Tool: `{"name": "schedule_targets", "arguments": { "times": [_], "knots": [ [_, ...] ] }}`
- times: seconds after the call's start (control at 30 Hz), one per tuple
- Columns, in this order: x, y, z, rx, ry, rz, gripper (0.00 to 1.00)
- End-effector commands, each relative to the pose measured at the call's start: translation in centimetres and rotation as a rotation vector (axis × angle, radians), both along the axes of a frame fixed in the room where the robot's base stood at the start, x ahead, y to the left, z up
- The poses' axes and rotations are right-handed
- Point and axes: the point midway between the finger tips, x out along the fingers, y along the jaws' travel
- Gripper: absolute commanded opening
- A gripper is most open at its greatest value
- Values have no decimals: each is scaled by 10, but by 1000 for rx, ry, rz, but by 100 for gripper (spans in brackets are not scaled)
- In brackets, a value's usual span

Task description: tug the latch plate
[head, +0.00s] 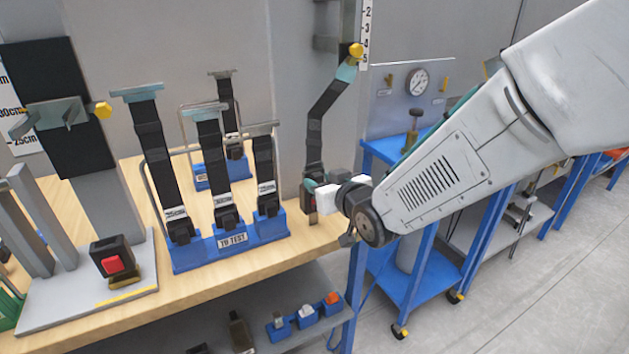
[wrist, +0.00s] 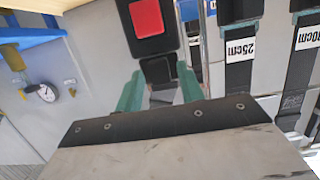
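The latch plate (wrist: 158,70) is a dark piece at the end of a black strap (head: 318,115), which hangs from an upper mount. In the wrist view it lies at the mouth of a black buckle with a red button (wrist: 147,17). My gripper (wrist: 160,82) has its two teal fingers against both sides of the plate, and they appear shut on it. In the head view my gripper (head: 316,187) is at the strap's lower end, at the bench's right end. It partly hides the buckle (head: 309,204). How deep the plate sits is hidden.
A blue rack (head: 258,254) with several strapped buckles stands left on the wooden bench (head: 190,283). A grey stand with a red-button buckle (head: 113,263) is farther left. A blue cart with a gauge (head: 417,82) is behind my arm. Floor is clear at right.

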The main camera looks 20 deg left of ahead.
Motion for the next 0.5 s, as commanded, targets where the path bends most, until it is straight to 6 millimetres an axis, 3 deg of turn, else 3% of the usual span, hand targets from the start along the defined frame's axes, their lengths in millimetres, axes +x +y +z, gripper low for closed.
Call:
{"name": "schedule_targets", "arguments": {
  "times": [0.07,0.17,0.2,0.23,0.27,0.33,0.5],
  "knots": [
    [0,0,0,0,0,0,33],
    [0,0,0,0,0,0,5],
    [0,0,0,0,0,0,0],
    [0,0,0,0,0,0,0],
    [0,0,0,1,-1,0,18],
    [0,0,0,1,-1,0,0],
    [0,0,1,1,-1,0,0]
  ]
}}
